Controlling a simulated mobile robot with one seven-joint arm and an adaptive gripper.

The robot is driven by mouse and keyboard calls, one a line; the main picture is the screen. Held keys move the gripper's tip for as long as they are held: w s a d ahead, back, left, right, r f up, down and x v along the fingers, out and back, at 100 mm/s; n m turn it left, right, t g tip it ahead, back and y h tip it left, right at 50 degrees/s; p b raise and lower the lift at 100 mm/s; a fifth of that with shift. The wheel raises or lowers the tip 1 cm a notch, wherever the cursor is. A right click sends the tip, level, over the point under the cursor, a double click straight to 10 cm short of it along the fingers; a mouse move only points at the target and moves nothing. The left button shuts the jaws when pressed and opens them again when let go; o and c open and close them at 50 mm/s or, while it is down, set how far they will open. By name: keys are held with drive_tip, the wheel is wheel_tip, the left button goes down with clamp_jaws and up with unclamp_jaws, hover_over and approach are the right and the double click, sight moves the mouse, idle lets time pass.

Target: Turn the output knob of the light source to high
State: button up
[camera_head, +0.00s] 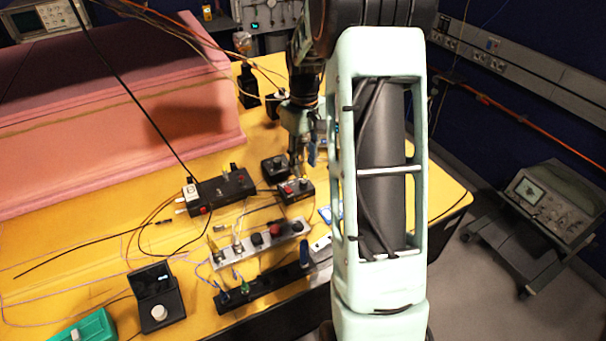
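My gripper (297,172) points down over the middle of the yellow table. Its tips are at or just above a small black box with a red part and small knobs (295,190); I cannot tell whether they touch it. The fingers are small and dark here, so their opening is unclear. A second small black box (273,168) stands just behind and to the left. A black unit with a large pale knob (158,298) stands at the front left. No label is readable, so I cannot tell which box is the light source or how its knob is set.
A longer black box (222,193) with cables lies left of the gripper. Power strips (258,246) with plugs lie in front. Pink foam (110,110) fills the back left. A green box (90,327) is at the front left. My arm hides the table's right part.

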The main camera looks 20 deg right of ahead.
sight(303, 180)
drive_tip(key=shift+f, duration=2.75)
clamp_jaws()
